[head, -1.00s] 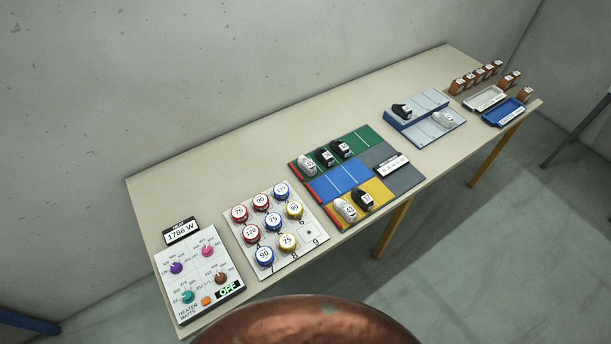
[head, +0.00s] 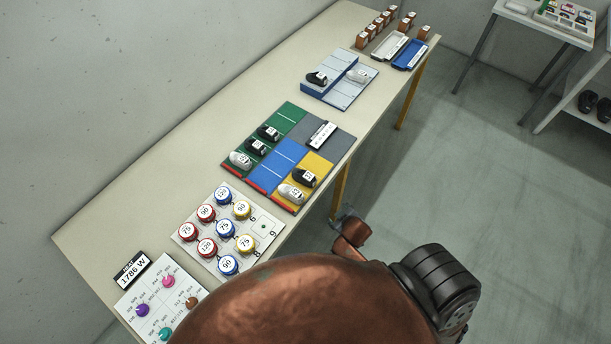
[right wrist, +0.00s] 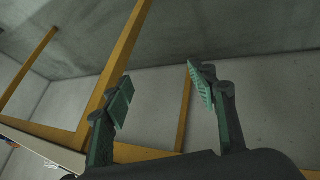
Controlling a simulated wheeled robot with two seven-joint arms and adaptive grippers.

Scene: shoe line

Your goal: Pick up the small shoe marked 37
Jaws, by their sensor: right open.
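Several small shoes with white number labels lie on the table in the head view; the numbers are too small to read surely, so I cannot tell which is 37. On the coloured mat (head: 279,163) are a white shoe (head: 240,159) and two black shoes (head: 257,146) (head: 269,131) on green, and a black shoe (head: 305,178) and a white shoe (head: 290,194) on yellow. A black shoe (head: 317,79) and a white shoe (head: 357,76) are on the blue-grey stand (head: 337,95). My right gripper (right wrist: 163,90) is open and empty, away from the shoes. My left gripper is out of view.
A board of round numbered pieces (head: 184,229) and a heater panel (head: 148,312) occupy the table's near end. A white tray (head: 388,46), a blue tray (head: 410,54) and brown blocks stand at its far end. Yellow table legs (right wrist: 183,105) are close to my right gripper.

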